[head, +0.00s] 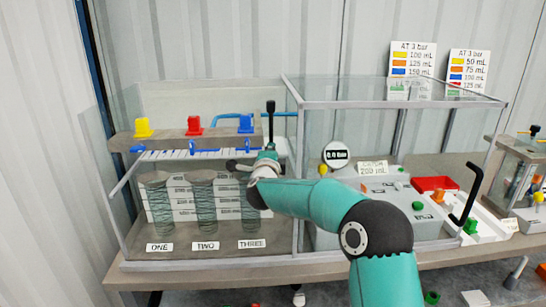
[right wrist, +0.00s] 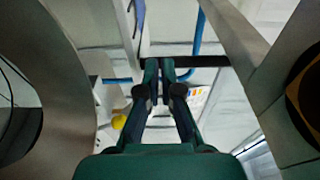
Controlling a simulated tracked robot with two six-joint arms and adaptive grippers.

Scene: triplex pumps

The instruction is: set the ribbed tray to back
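The ribbed tray (head: 185,154), white with blue edging, lies inside the left clear enclosure. It sits above the coiled columns and below the shelf with the colored blocks. My right gripper (head: 262,160) is at the tray's right end, beside the foot of an upright black handle (head: 270,112). In the right wrist view the fingers (right wrist: 160,68) are close together and cross in front of a black bar (right wrist: 208,62). I see nothing clearly held between them. Contact with the tray cannot be told. My left gripper is not in view.
Yellow (head: 143,128), red (head: 193,125) and blue (head: 246,123) blocks stand on the shelf. Clear panels and a grey frame post (head: 296,160) border the enclosure. A second rig on the right has a tilted black handle (head: 467,195) and a red bin (head: 434,184).

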